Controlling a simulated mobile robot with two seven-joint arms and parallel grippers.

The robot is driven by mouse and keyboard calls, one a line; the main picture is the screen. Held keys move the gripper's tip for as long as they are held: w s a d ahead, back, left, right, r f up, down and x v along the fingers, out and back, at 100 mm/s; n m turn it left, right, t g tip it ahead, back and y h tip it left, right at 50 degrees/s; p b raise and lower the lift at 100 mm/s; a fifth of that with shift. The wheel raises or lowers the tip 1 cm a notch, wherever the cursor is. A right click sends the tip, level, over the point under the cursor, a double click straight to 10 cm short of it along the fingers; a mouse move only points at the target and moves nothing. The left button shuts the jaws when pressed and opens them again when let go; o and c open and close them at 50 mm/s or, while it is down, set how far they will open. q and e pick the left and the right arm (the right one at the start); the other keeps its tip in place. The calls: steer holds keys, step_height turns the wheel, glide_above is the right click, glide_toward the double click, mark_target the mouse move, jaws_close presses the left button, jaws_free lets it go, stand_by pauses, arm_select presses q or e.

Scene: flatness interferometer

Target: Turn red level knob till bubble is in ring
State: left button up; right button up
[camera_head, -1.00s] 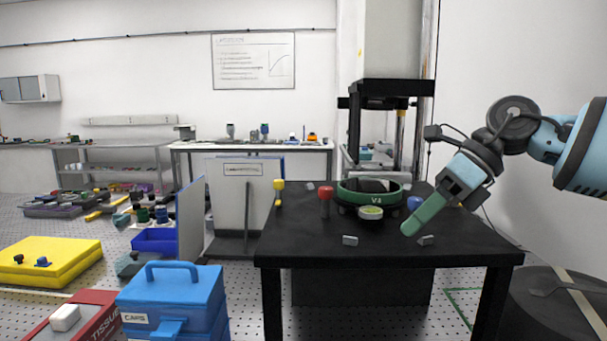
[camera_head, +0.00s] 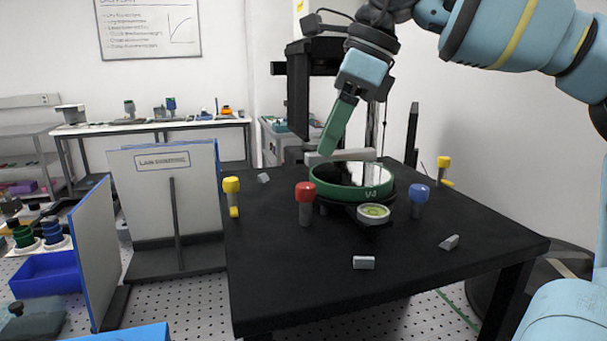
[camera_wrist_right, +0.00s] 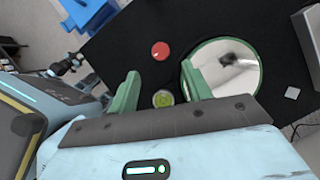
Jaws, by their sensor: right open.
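The red level knob (camera_head: 305,190) stands upright on the black table, left of the green-rimmed mirror unit (camera_head: 340,192). The round bubble level (camera_head: 374,211) sits at the unit's front, with a yellow-green vial; the bubble's place against the ring is too small to tell. My right gripper (camera_head: 330,146) points down above the unit, behind and above the red knob, and is open and empty. In the right wrist view the red knob (camera_wrist_right: 160,51) lies beyond the open fingertips, between their lines, and the level (camera_wrist_right: 163,98) shows between the fingers. My left gripper is not in view.
A blue knob (camera_head: 419,193) stands right of the level. Yellow knobs stand at the table's left (camera_head: 231,186) and right (camera_head: 443,162). Small grey blocks (camera_head: 363,262) lie on the table. A dark column rises behind the unit. The front left of the table is clear.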

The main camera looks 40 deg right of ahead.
mark_target(307, 186)
steer(key=x, duration=0.7)
steer(key=shift+w+f, duration=0.1)
steer(key=shift+f, duration=0.05)
steer(key=shift+w+f, duration=0.1)
steer(key=shift+f, duration=0.1)
steer(key=c, duration=1)
steer(key=shift+o, duration=0.2)
